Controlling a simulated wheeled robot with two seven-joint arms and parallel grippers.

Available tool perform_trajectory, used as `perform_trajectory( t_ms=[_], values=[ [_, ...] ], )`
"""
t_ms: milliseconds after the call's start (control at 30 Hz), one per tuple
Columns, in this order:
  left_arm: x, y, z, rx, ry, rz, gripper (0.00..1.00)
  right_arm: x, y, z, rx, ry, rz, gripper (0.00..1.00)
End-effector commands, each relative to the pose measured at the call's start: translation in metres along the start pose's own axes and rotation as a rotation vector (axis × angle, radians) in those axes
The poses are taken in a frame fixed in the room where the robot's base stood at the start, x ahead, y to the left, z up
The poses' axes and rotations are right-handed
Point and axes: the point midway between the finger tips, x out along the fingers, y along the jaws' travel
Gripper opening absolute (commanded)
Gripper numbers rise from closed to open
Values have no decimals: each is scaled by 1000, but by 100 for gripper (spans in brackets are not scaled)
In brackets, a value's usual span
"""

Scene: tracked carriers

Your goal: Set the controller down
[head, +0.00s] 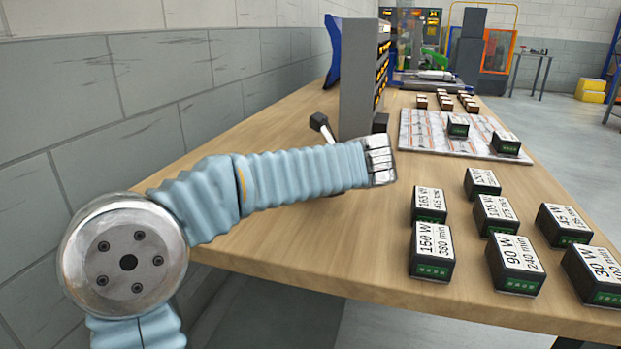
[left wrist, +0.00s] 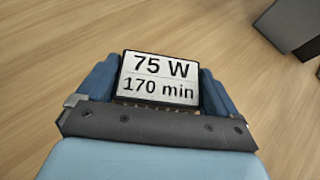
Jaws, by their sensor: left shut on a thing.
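My left gripper (left wrist: 160,88) is shut on a black controller with a white label reading "75 W 170 min" (left wrist: 159,77). The controller sits between the two blue fingers with its label facing the wrist camera. Wooden tabletop lies behind it; I cannot tell whether it touches the wood. In the head view my left arm reaches over the table from the left, and its metallic wrist end (head: 379,161) hides the fingers. I cannot make out the held controller there. My right gripper is not in view.
Several labelled controllers, including a 150 W one (head: 431,250) and a 90 W one (head: 515,264), stand at the near right. A patterned light mat (head: 425,130) bears two controllers (head: 458,127) (head: 505,143). A tall grey rack (head: 358,85) stands beyond my wrist. Bare wood (head: 290,257) lies at the near left.

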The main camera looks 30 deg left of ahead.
Motion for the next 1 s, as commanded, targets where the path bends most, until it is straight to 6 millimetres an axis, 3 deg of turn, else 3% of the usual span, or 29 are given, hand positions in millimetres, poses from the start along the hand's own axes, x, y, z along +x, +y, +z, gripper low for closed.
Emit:
perform_trajectory(
  t_ms=[267,300,333,667,1000],
  values=[
    [0,0,-1,0,-1,-1,50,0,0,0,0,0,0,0],
    [0,0,-1,0,-1,-1,98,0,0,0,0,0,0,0],
    [0,0,-1,0,-1,-1,100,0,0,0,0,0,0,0],
    [-9,-1,2,0,-1,-5,100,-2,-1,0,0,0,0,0],
    [-83,-1,3,2,-1,-6,100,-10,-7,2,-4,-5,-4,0]
  ],
)
